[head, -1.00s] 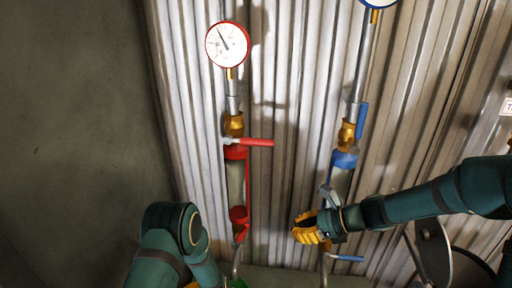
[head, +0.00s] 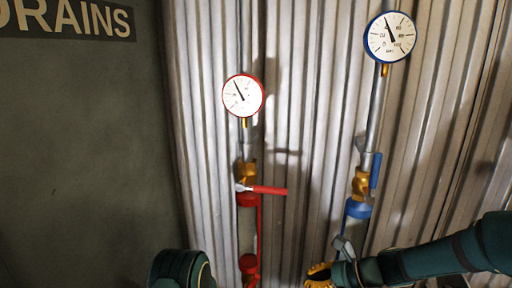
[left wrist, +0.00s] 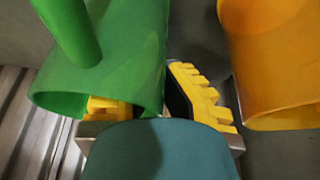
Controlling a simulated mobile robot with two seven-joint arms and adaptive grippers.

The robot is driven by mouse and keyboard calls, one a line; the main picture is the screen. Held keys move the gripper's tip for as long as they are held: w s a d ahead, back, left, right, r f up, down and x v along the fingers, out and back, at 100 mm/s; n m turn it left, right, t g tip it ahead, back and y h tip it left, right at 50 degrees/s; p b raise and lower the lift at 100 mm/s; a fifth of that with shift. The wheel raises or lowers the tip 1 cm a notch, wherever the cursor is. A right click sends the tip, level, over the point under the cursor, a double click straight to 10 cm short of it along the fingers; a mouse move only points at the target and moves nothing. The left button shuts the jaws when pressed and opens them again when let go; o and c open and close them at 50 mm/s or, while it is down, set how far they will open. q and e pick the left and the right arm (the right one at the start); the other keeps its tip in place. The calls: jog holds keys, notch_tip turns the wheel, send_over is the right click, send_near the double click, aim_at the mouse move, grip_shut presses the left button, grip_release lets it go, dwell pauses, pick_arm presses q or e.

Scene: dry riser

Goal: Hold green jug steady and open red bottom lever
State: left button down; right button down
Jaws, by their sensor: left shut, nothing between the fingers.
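The green jug (left wrist: 120,55) fills the left of the left wrist view, its handle towards the camera. My left gripper (left wrist: 145,92) is at the jug's rim, one yellow finger partly hidden by the green wall and the other beside it. It is shut with nothing gripped. In the head view the red lower fitting (head: 249,264) is at the bottom edge; its bottom lever is mostly cut off. The upper red lever (head: 268,190) points right. My right gripper (head: 319,274) is by the blue pipe, cut off at the bottom edge, so its opening is unclear.
An orange jug (left wrist: 275,60) stands right of the green one in the left wrist view. A red-rimmed gauge (head: 243,95) and a blue-rimmed gauge (head: 390,37) top the pipes. A blue upper lever (head: 376,172) stands upright. Corrugated metal (head: 310,120) lies behind.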

pick_arm(q)
jog(key=c, duration=1.1)
grip_release()
jog(key=shift+o, duration=0.2)
